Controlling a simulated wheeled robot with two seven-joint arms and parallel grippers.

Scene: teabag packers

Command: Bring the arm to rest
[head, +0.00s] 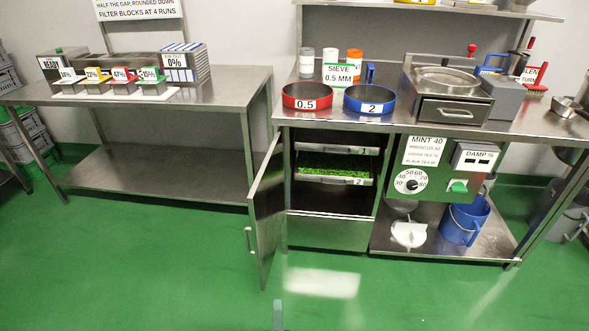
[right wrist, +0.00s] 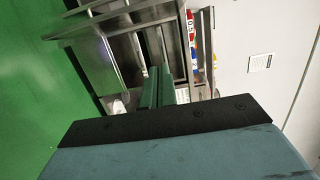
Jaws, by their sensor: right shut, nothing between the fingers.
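My right gripper (head: 278,314) shows only as a small grey-blue tip at the bottom edge of the head view. In the right wrist view its two dark green fingers (right wrist: 160,76) lie together, shut and empty, pointing toward the open cabinet. They touch nothing that I can see. My left gripper is not in view.
The cabinet door (head: 264,215) stands open into the green floor space. Inside, a tray (head: 318,178) holds green leaf. Red (head: 307,97) and blue (head: 370,100) sieves sit on the counter. A blue bucket (head: 464,222) stands on the low shelf. The front floor is clear.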

